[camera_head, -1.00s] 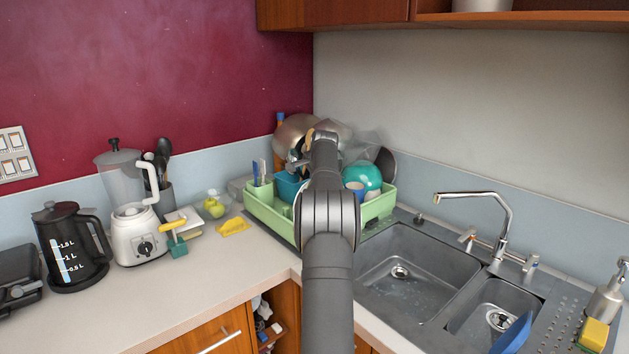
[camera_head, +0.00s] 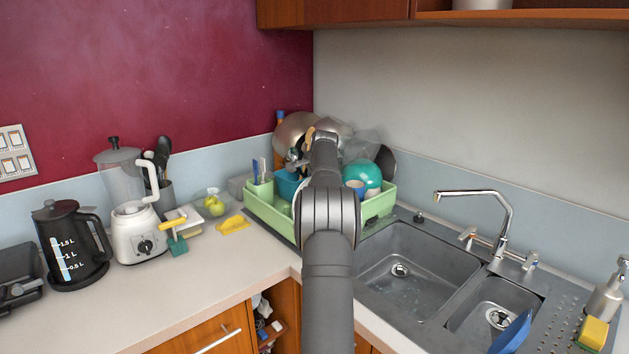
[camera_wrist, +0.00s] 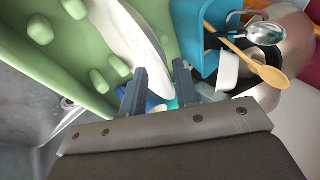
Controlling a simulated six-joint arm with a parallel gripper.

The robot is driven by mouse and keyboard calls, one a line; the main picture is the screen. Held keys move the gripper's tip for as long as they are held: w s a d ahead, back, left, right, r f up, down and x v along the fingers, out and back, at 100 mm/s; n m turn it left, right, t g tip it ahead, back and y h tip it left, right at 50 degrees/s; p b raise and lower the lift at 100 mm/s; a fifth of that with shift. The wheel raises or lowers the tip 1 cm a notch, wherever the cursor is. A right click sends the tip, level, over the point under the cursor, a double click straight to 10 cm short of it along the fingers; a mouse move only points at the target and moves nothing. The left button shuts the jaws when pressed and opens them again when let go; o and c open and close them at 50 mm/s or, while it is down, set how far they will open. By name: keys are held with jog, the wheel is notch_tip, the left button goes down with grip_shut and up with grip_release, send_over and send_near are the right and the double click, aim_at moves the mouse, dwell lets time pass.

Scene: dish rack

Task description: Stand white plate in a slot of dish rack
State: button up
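The white plate (camera_wrist: 125,38) stands on edge in the green dish rack (camera_head: 262,212), seen nearly edge-on in the wrist view. The rack's green floor and rounded pegs (camera_wrist: 98,80) show beside the plate. My gripper (camera_wrist: 159,68) is open over the rack, its two fingers apart. The plate's near end shows beyond and between the fingers, close to the left one; I cannot tell whether they touch. In the head view my arm hides the plate and the fingers.
A blue holder (camera_wrist: 192,30) with a wooden spoon (camera_wrist: 255,62) and a metal spoon is right of the plate. A teal bowl (camera_head: 362,176) and metal pans crowd the rack. The sink (camera_head: 400,290) lies right of the rack; clear counter (camera_head: 190,285) lies left.

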jog(key=v, duration=1.7)
jog(key=shift+s, duration=0.15)
jog(key=x, duration=1.7)
jog(key=shift+w, duration=0.25)
jog(key=v, duration=1.7)
jog(key=x, duration=1.7)
jog(key=shift+r, duration=2.85)
